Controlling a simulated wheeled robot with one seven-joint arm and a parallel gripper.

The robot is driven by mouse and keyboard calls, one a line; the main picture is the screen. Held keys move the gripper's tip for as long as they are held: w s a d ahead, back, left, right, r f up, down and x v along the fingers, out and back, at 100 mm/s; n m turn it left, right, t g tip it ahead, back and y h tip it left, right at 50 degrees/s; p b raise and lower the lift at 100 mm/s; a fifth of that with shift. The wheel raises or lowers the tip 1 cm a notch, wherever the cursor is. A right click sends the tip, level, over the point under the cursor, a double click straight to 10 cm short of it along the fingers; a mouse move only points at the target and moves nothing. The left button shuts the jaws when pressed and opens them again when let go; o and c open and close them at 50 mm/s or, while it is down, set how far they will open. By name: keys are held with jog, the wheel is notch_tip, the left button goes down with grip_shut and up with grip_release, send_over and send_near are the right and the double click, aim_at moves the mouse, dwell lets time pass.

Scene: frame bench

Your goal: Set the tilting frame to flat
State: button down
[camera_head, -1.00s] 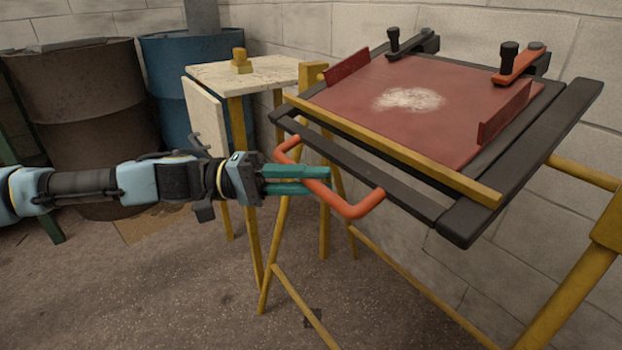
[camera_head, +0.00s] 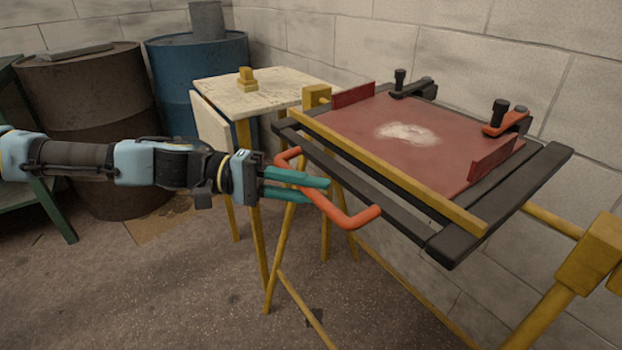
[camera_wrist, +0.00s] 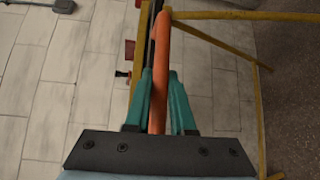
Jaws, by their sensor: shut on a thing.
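The tilting frame (camera_head: 505,208) is a dark frame on yellow legs. It carries a red panel (camera_head: 440,153) with a pale patch and a yellow bar along its near edge. In the head view the frame still slopes somewhat down toward the near side. An orange handle (camera_head: 340,212) sticks out from its near edge. My gripper (camera_head: 318,190), with teal fingers, is shut on the handle's bar. In the wrist view the orange handle (camera_wrist: 160,75) runs between the two fingers.
A small pale table (camera_head: 225,97) with a yellow block stands behind my gripper. A brown drum (camera_head: 90,110) and a blue drum (camera_head: 190,70) stand at the back left. A block wall is close behind the frame. Open floor lies in front.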

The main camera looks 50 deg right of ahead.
jog(key=shift+d+r+n+t+p, duration=0.15)
jog(key=shift+r+n+t+p, duration=0.35)
jog(key=shift+r+p, duration=1.05)
jog(key=c, duration=0.8)
grip_release()
jog(key=shift+f, duration=0.1)
jog(key=shift+o, duration=0.2)
jog(key=v, duration=1.1)
jog(key=shift+b, duration=0.4)
jog(key=shift+d, duration=0.1)
